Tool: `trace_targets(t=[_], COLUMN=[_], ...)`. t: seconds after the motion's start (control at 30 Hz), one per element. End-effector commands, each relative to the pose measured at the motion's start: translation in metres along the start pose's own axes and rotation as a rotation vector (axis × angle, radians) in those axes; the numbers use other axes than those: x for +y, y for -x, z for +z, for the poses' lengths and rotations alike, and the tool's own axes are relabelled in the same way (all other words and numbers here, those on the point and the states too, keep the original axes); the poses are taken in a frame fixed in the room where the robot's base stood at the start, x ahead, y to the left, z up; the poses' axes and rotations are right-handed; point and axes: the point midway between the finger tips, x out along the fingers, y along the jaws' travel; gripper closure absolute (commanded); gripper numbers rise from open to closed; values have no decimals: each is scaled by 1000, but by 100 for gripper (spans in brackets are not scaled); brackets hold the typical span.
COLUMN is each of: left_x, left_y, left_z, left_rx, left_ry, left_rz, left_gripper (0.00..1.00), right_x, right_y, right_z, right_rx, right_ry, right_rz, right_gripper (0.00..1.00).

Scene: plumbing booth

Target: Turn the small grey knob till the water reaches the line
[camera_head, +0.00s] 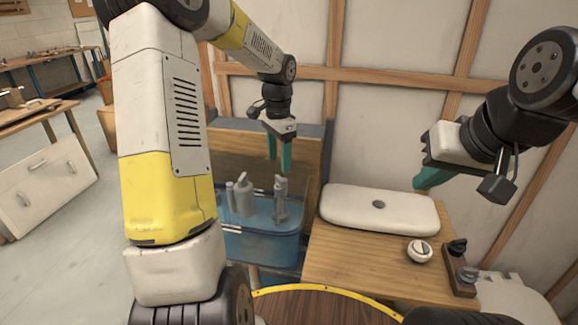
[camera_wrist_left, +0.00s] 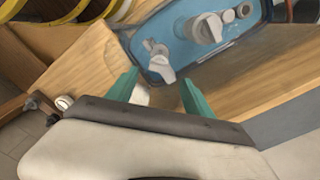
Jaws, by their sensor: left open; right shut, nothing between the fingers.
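A small grey knob (camera_head: 468,276) sits on a dark wooden block at the right of the wooden table. A darker knob (camera_head: 457,246) is beside it. A blue see-through tank (camera_head: 262,248) stands left of the table, with a grey tap-like fitting (camera_head: 281,200) and a grey bottle-shaped fitting (camera_head: 243,199). Pale stripes show on its front; I cannot tell the water level. My left gripper (camera_head: 278,162) is open and empty above the tank; its fingers (camera_wrist_left: 160,85) point toward the tap-like fitting (camera_wrist_left: 160,65). My right gripper (camera_head: 430,178) is shut and empty above the basin's right end.
A white basin (camera_head: 350,205) with a dark drain lies on the wooden table (camera_head: 340,255). A small round white piece (camera_head: 419,250) sits between basin and knobs. A yellow-rimmed round wooden top (camera_head: 320,305) is in front. Panelled walls with wooden beams stand behind.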

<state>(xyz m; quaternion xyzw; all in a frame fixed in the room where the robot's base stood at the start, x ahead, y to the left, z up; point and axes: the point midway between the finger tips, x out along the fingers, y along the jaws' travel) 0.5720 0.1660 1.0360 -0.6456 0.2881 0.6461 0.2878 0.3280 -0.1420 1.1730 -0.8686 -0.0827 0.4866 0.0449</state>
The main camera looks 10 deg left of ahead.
Motion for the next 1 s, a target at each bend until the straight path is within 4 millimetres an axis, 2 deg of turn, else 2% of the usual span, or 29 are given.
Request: trace_targets(t=[0.2, 0.33, 0.5, 0.73, 0.77, 1.0], left_x=[1, 1, 0, 0, 0, 0], left_y=[-37, -54, -64, -65, -65, -64], left_z=[1, 1, 0, 0, 0, 0], left_rx=[-2, -1, 0, 0, 0, 1], left_ry=[1, 2, 2, 2, 2, 2], left_rz=[2, 2, -1, -1, -1, -1], left_gripper=[40, 40, 40, 40, 42, 89], right_x=[0, 0, 0, 0, 0, 0], right_y=[0, 0, 0, 0, 0, 0], right_z=[0, 0, 0, 0, 0, 0], right_rx=[0, 0, 0, 0, 0, 0], right_ry=[0, 0, 0, 0, 0, 0], right_rz=[0, 0, 0, 0, 0, 0], right_gripper=[100, 100, 100, 100, 100, 100])
